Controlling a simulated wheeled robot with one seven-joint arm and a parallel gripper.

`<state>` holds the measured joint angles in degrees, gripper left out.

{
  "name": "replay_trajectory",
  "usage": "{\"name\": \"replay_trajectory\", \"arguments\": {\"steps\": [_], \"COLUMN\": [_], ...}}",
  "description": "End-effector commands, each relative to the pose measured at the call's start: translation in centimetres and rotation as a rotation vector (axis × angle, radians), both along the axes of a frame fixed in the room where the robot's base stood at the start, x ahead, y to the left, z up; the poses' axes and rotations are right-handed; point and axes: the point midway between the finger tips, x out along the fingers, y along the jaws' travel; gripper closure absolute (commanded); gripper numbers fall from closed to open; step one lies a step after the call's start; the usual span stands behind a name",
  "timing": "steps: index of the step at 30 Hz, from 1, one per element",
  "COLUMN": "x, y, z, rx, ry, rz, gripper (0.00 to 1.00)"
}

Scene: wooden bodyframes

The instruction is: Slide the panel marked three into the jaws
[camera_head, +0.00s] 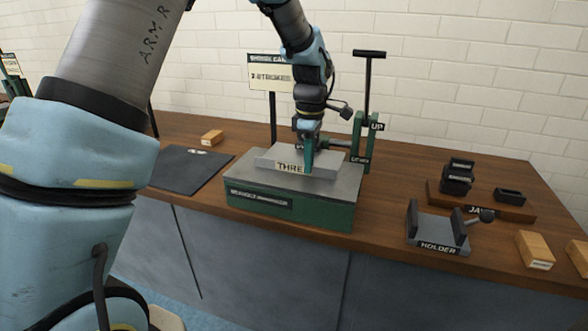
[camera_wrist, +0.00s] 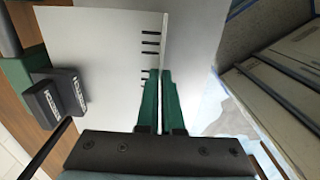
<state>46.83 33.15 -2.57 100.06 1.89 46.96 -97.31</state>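The light grey panel marked three (camera_head: 270,158) lies on the bed of the green machine (camera_head: 290,204), its label facing front. My gripper (camera_head: 308,168) points down at the panel's front edge, and a green finger covers the end of the label. In the wrist view my two green fingers (camera_wrist: 160,100) stand either side of the thin upright edge of the panel (camera_wrist: 100,50) and appear closed on it.
A tall black-handled lever (camera_head: 368,90) stands right of the bed. A sign (camera_head: 270,78) stands behind. A holder (camera_head: 438,232), a wooden stand with dark jaw blocks (camera_head: 482,207) and wooden blocks (camera_head: 535,250) are at right. A dark mat (camera_head: 185,168) lies left.

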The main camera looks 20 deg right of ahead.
Motion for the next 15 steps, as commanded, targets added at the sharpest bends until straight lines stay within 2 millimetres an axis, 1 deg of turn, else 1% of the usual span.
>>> {"name": "replay_trajectory", "arguments": {"steps": [1,10,15], "x": [0.15,0.12,0.12], "y": [-0.14,-0.09,-0.08], "z": [0.08,0.03,0.02], "rx": [-0.002,-0.002,-0.001], "ry": [-0.002,-0.002,-0.001], "rz": [-0.001,0.000,0.000], "gripper": [0.95,0.62,0.62]}}
